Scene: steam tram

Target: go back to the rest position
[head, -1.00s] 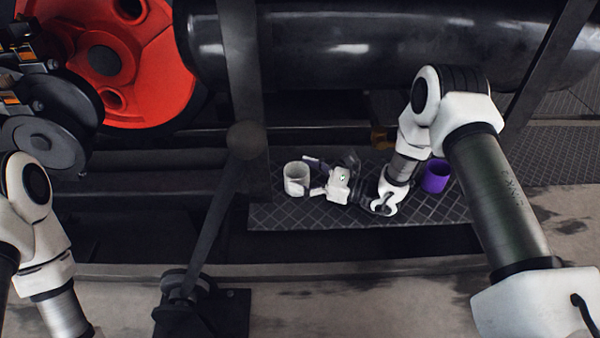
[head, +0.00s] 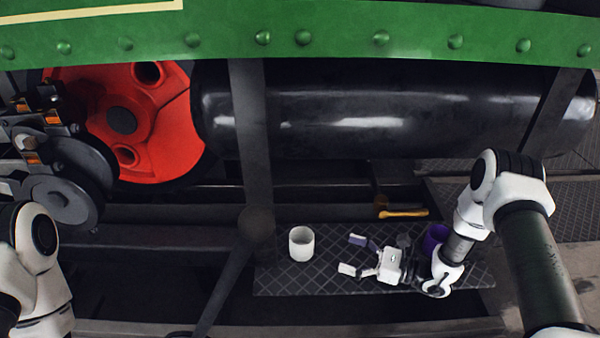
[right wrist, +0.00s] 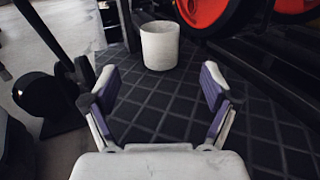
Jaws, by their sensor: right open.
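My right gripper (head: 353,255) is open and empty over the dark tread-plate step (head: 315,284). Its two purple-and-white fingers (right wrist: 160,100) are spread wide in the right wrist view, with only the step between them. A white cup (head: 301,243) stands upright on the step, left of the fingertips and apart from them. The white cup also shows beyond the fingers in the right wrist view (right wrist: 159,45). My left arm comes in at the lower left of the head view, but its gripper is out of view.
A purple cup (head: 436,237) stands behind my right wrist, partly hidden. A yellow-handled tool (head: 403,213) lies at the step's back. The black cylinder (head: 370,115), red wheel (head: 125,120) and green riveted beam (head: 330,30) bound the space. A dark upright post (head: 250,140) rises left of the cup.

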